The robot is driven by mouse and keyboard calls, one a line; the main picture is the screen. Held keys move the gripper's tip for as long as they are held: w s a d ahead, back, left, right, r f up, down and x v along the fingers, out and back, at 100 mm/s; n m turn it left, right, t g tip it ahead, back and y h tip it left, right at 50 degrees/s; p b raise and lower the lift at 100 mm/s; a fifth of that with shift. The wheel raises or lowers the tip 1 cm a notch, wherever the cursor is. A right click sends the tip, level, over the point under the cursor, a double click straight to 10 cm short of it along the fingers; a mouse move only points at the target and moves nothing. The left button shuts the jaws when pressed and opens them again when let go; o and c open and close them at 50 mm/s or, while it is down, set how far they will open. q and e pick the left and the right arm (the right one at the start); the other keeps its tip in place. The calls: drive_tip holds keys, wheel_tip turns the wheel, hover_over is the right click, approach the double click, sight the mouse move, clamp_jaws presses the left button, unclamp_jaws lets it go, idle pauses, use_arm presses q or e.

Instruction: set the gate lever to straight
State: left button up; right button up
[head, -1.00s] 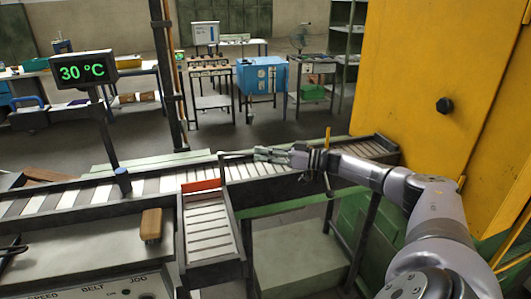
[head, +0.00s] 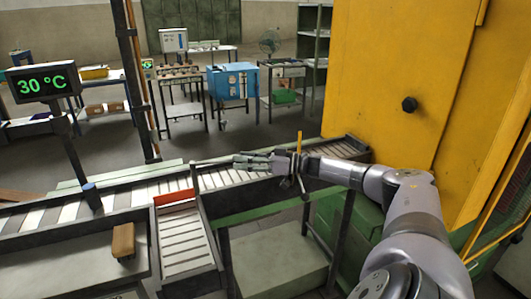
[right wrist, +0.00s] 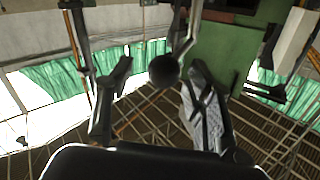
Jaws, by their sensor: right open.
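The red gate plate (head: 175,196) shows in the head view. It stands across the mouth of the side chute, along the near edge of the roller line. My right gripper (head: 243,160) is above the roller line, to the right of and beyond the gate. In the right wrist view my right gripper (right wrist: 160,78) is open. A dark round knob (right wrist: 163,70), apparently the gate lever's, lies between its fingertips in the picture. A thin rod runs up from the knob. I cannot tell whether the fingers touch it. My left gripper is out of view.
The roller line (head: 120,200) runs to the yellow furnace housing (head: 390,80) at right. The side chute (head: 185,240) slopes toward me. A blue-topped post (head: 90,195) and a 30 °C display (head: 42,85) stand left. A brown block (head: 123,240) lies near the chute.

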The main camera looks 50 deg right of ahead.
drive_tip(key=v, duration=0.9)
drive_tip(key=shift+s+r, duration=0.2)
drive_tip(key=shift+s, duration=0.15)
